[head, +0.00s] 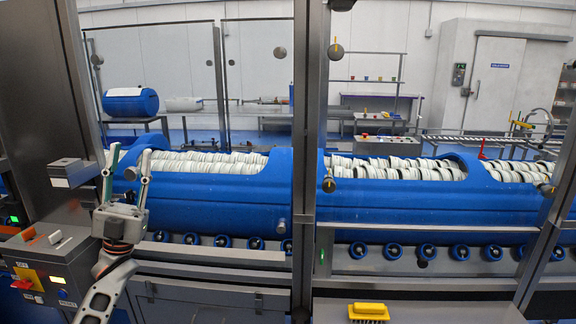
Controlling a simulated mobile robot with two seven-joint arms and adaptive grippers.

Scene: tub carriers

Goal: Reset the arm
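My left gripper (130,158) is raised at the left side of the view, fingers pointing up and spread apart. Nothing shows between the fingers. It stands in front of the left end of a large blue tub (215,195), overlapping it in the picture; I cannot tell whether it touches. My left arm comes up from the bottom left below it. My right gripper and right arm are not in view.
Steel posts (307,130) rise in front of the blue tubs on rollers (358,250). A yellow brush (368,311) lies on the front ledge.

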